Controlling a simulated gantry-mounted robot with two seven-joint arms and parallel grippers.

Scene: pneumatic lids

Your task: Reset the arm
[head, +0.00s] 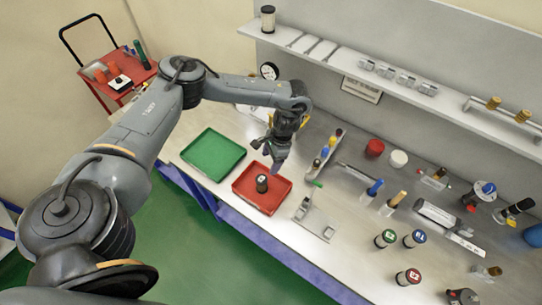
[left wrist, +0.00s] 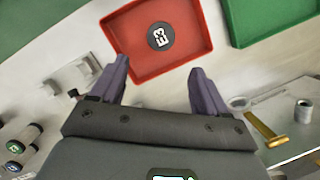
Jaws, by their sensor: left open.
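My left arm reaches in from the left in the head view, and its left gripper (head: 274,167) hangs above the red tray (head: 243,190). In the left wrist view the left gripper (left wrist: 164,82) has its two purple fingers wide apart with nothing between them. The green tray (head: 205,156) lies beside the red one and is empty. My right arm and gripper are not in view.
Labelled canisters (head: 408,277) stand at the front right of the bench. A grey metal fixture (head: 316,222) sits right of the red tray. A shelf (head: 400,80) with small parts runs along the back wall. A red cart (head: 115,80) stands behind on the left.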

